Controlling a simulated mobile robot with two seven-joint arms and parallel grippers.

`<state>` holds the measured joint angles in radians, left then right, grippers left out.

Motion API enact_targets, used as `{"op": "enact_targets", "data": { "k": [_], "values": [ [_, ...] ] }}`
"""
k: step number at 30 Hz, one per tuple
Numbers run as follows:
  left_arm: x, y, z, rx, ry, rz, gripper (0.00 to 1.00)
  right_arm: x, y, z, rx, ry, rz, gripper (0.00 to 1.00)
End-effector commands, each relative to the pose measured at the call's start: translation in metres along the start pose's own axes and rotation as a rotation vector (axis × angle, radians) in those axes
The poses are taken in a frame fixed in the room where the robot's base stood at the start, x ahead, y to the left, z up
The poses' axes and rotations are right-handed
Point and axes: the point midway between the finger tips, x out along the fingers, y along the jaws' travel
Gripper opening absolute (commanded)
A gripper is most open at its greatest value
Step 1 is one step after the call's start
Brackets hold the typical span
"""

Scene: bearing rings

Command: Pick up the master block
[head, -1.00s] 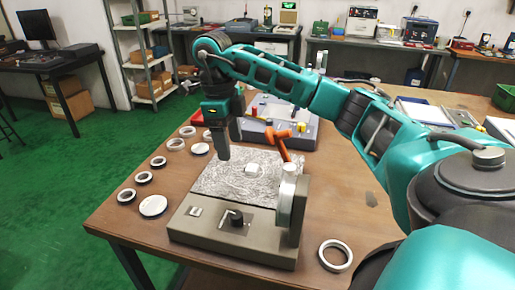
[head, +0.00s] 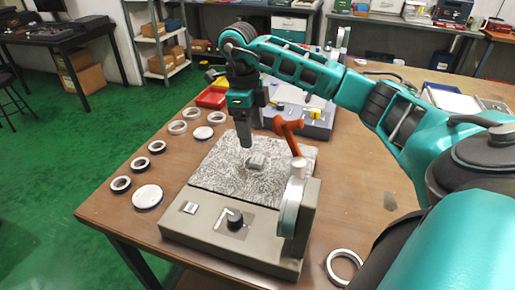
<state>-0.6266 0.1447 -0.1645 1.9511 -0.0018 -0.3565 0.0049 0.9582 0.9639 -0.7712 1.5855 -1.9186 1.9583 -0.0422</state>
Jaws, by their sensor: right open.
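The small grey block (head: 258,161), which I take to be the master block, sits on the mottled grey plate (head: 222,172) of the bench instrument (head: 200,228). A pale round shape shows around its base; I cannot tell whether it is a ring. My right gripper (head: 245,142) points down just behind and left of the block, with its tips above the plate. It is open and I see nothing in it. The gap between its fingers is hard to see from here. My left gripper is out of view.
An orange lever (head: 288,130) and an upright round metal part (head: 293,205) stand right of the block. Several rings and discs lie along the table's left side, such as a white disc (head: 147,197). Another ring (head: 344,267) lies front right. A red bin (head: 212,97) stands behind.

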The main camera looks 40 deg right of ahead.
Motion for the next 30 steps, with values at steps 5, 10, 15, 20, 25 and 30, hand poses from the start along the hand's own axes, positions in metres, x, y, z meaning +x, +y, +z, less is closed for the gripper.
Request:
{"op": "enact_targets", "data": {
  "k": [5,10,15,20,25,30],
  "values": [
    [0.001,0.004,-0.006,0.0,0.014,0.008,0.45,0.019,0.0,0.0,0.001,0.0,0.0,0.68],
    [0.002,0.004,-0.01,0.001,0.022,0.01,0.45,0.034,0.002,-0.003,0.001,0.002,0.0,0.68],
    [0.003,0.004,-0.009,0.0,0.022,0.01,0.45,0.06,0.005,-0.005,0.001,0.001,0.002,0.68],
    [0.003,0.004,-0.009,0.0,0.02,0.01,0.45,0.072,0.005,-0.005,0.001,-0.001,0.0,0.68],
    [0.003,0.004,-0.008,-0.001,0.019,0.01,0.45,0.072,0.005,-0.005,0.001,-0.002,0.0,0.68],
    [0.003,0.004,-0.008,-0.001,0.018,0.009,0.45,0.072,0.005,-0.004,0.001,-0.002,0.0,0.57]
  ]
}}
